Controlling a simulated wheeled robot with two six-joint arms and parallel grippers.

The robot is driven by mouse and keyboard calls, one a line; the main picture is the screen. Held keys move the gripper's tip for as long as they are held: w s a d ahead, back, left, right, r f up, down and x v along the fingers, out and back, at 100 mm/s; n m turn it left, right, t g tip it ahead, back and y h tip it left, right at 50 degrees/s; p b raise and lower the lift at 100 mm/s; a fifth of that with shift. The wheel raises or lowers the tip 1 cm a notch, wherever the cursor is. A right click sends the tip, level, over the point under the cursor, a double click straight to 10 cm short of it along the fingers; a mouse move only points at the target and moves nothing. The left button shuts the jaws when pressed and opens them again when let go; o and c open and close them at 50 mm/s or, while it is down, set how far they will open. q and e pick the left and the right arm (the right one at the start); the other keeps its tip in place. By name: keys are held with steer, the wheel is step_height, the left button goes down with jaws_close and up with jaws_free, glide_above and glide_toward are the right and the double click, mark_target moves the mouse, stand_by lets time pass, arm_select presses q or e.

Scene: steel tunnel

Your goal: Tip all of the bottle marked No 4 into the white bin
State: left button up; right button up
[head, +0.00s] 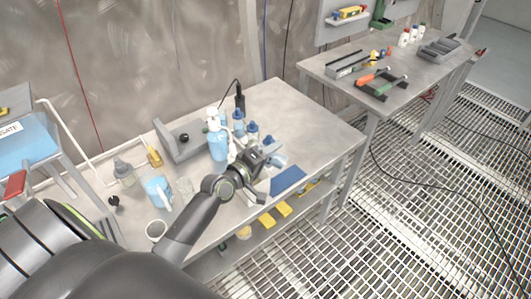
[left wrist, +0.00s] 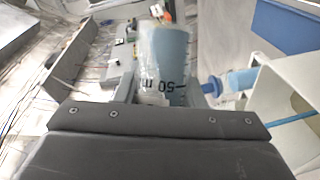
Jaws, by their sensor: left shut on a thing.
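My left gripper (head: 262,160) is shut on a clear vessel (left wrist: 165,55) with pale blue contents and black marks that read like "50 m". The vessel is partly hidden by the gripper in the left wrist view, and only a pale bit of it (head: 278,160) shows in the head view. I cannot read a No 4 on it. A white open container (left wrist: 288,108), likely the white bin, stands at the right of the left wrist view; in the head view it is mostly hidden under my arm. My right gripper is not in view.
Several blue-capped bottles and a blue pump bottle (head: 218,142) stand behind the gripper. A blue pitcher (head: 158,190), a white mug (head: 156,231) and a grey stand (head: 185,145) are to the left. A blue mat (head: 289,180) lies at the table's front edge.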

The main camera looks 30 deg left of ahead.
arm_select(q)
steer(key=shift+a+f+n+h+b, duration=0.15)
steer(key=shift+f+n+h+b, duration=0.25)
steer(key=shift+n+b, duration=0.8)
steer(key=shift+t+b, duration=0.3)
steer(key=shift+b, duration=0.05)
steer(key=shift+a+f+n+t+b, duration=0.1)
steer(key=shift+a+n+t+b, duration=0.15)
steer(key=shift+n+b, duration=0.5)
steer(key=shift+t+b, duration=0.25)
steer(key=shift+b, duration=0.1)
steer(key=shift+a+r+n, duration=0.1)
steer(key=shift+r+n, duration=0.1)
steer(key=shift+n, duration=0.05)
steer(key=shift+r+n, duration=0.15)
steer(key=shift+n, duration=0.15)
